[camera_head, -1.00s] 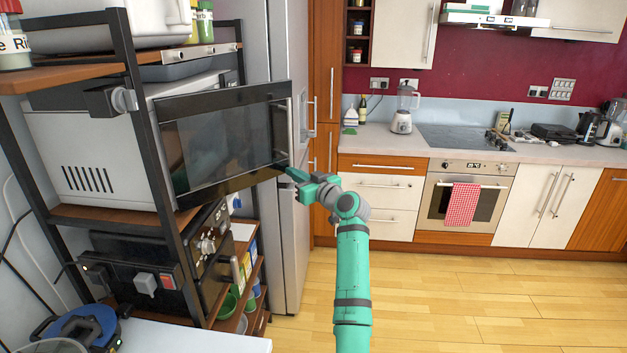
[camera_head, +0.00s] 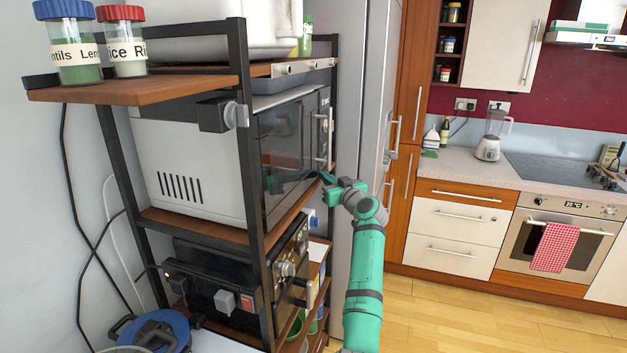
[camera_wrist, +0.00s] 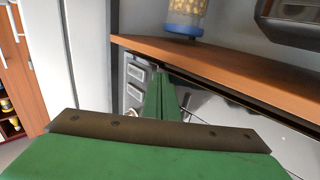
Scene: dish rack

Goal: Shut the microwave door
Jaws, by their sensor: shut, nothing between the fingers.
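The microwave (camera_head: 190,165) sits on the middle shelf of a black-framed rack, its white vented side toward me. Its dark glass door (camera_head: 284,140) lies flush or nearly flush with the body. I cannot tell whether a thin gap is there. The control panel (camera_head: 324,125) shows at the front's far end. My gripper (camera_head: 326,178) is shut and empty, its tip at the lower far part of the microwave front. Whether it touches is unclear. In the wrist view the closed green fingers (camera_wrist: 160,95) point at a grey panelled surface.
A wooden shelf (camera_head: 135,91) above holds jars (camera_head: 122,42). A black appliance (camera_head: 290,262) sits on the shelf below. The fridge (camera_head: 362,110) stands just behind my gripper. The wood floor (camera_head: 425,312) to the right is clear.

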